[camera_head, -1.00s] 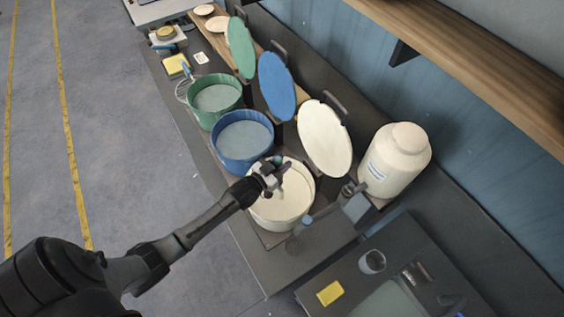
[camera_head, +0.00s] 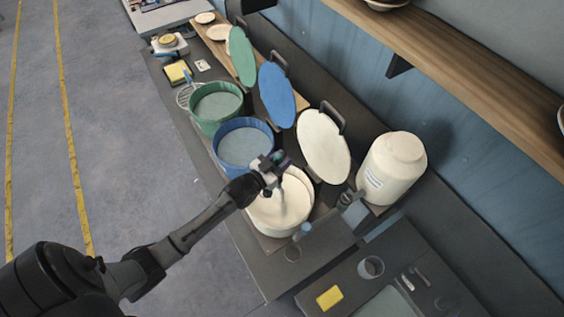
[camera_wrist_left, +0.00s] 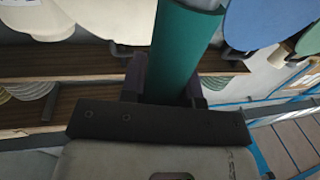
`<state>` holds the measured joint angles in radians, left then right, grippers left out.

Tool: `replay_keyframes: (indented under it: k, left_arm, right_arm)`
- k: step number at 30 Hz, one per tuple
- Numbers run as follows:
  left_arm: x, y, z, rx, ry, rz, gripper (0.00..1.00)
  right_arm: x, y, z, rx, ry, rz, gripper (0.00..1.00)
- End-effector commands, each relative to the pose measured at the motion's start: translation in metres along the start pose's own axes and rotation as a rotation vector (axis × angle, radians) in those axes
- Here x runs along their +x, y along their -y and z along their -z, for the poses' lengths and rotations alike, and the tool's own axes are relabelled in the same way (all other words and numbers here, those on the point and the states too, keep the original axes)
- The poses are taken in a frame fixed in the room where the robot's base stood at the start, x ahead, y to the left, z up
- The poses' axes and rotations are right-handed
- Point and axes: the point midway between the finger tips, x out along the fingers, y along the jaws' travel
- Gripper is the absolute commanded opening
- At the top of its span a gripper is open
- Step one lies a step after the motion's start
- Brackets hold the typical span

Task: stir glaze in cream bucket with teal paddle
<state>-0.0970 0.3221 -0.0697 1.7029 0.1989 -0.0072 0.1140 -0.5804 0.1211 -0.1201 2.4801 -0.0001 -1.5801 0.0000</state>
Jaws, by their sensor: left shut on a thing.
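The cream bucket (camera_head: 266,226) stands open at the near end of the row of buckets, with pale glaze (camera_head: 298,205) inside. My left gripper (camera_head: 270,168) is over its far left rim. It is shut on the teal paddle, whose thick teal handle (camera_wrist_left: 186,55) rises between the fingers in the left wrist view. In the head view a pale shaft shows below the gripper and runs down into the bucket. Whether its lower end is in the glaze is hard to tell. My right gripper is not in view.
A blue bucket (camera_head: 244,169) and a green bucket (camera_head: 214,124) stand behind the cream one. Blue (camera_head: 277,94), green (camera_head: 241,56) and cream (camera_head: 323,147) lids stand upright alongside. A white jar (camera_head: 392,168) is at the right, below a wooden shelf (camera_head: 470,75).

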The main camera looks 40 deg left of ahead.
Motion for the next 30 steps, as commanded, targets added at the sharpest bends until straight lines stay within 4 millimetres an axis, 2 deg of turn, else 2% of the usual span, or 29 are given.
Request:
replay_keyframes:
  k: [21, 30]
  left_arm:
    - [0.0, 0.0, 0.05, 0.0, -0.004, 0.0, 0.05]
    - [0.0, 0.0, 0.062, 0.0, -0.002, 0.0, 0.05]
  right_arm:
    - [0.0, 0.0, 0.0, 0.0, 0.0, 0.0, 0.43]
    - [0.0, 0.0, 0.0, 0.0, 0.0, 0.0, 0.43]
